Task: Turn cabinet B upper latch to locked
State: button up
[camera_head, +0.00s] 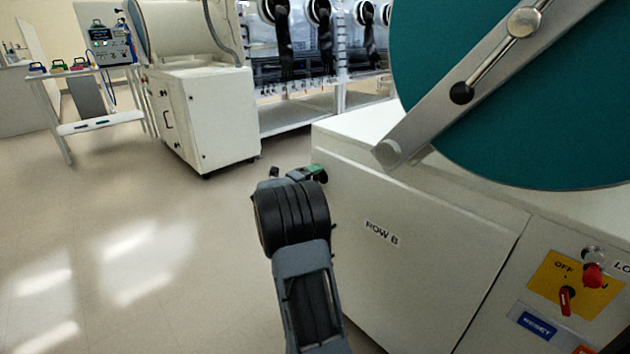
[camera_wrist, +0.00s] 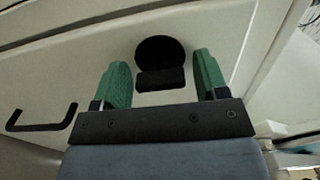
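A black latch (camera_wrist: 160,52) with a round base and a short bar shows on a pale cabinet face in the wrist view. I cannot tell from its look whether it is locked. My gripper (camera_wrist: 162,73) is open, with one green finger pad on each side of the latch bar, and gaps show between pads and bar. In the head view my gripper (camera_head: 316,173) is at the far upper corner of the white cabinet (camera_head: 420,265) marked ROW B. The latch is hidden there.
A black pull handle (camera_wrist: 42,117) is left of the latch in the wrist view. In the head view, a teal round door (camera_head: 560,120) with a lever is above the cabinet. A yellow switch panel (camera_head: 592,298) is at lower right. Open floor (camera_head: 150,240) lies left.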

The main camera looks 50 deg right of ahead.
jog(key=shift+o, duration=0.3)
jog(key=shift+a, duration=0.15)
jog(key=w+a+p, duration=0.1)
jog(key=a+p, duration=0.2)
jog(key=a, duration=1)
jog(key=shift+a, duration=0.25)
jog(key=shift+r+p, duration=0.1)
jog(key=shift+p, duration=0.25)
